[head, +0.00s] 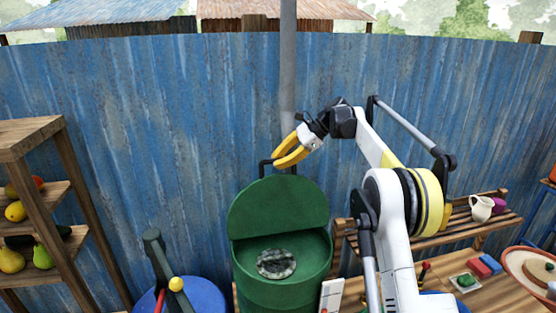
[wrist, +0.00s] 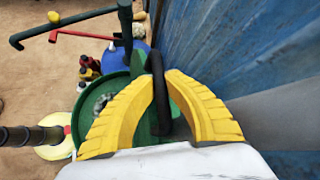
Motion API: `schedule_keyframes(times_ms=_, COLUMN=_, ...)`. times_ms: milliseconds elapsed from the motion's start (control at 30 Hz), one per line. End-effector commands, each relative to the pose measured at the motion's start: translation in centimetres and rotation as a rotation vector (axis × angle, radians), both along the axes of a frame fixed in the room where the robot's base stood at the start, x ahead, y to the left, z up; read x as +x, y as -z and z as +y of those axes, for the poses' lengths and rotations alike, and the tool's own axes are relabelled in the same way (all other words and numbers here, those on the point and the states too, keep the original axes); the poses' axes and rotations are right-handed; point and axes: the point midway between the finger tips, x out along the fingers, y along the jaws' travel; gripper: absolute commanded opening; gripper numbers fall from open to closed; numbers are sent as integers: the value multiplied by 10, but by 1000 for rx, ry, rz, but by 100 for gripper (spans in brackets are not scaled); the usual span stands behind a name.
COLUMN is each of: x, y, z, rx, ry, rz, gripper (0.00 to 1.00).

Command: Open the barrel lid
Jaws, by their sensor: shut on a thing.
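The green barrel (head: 285,291) stands in the middle of the head view. Its green lid (head: 278,206) is tilted up at the back, so the barrel is open. A dark round stone-like disc (head: 276,263) shows inside. The lid's black handle (head: 266,168) is at the lid's upper edge. My gripper (head: 278,164) has its yellow fingers at this handle. In the wrist view, the yellow fingers of my gripper (wrist: 164,85) close around the black handle (wrist: 159,92), with the green lid (wrist: 142,118) below. The finger contact is partly hidden.
A blue corrugated wall (head: 150,110) and a grey pole (head: 288,70) stand close behind the barrel. A wooden shelf with fruit (head: 35,140) is at left. A blue drum (head: 200,295) is left of the barrel. A wooden bench with a white jug (head: 481,208) is at right.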

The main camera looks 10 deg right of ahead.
Motion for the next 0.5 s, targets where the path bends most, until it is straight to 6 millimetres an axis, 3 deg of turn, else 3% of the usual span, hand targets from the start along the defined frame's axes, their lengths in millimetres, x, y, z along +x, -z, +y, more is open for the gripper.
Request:
schedule_keyframes(times_ms=433, x=0, y=3, z=-1, rx=-5, ry=-1, rz=1, gripper=0)
schedule_keyframes(times_ms=467, x=0, y=3, z=-1, rx=-5, ry=-1, rz=1, gripper=22)
schedule_keyframes(times_ms=500, x=0, y=3, z=-1, rx=-4, ry=-1, rz=1, gripper=34)
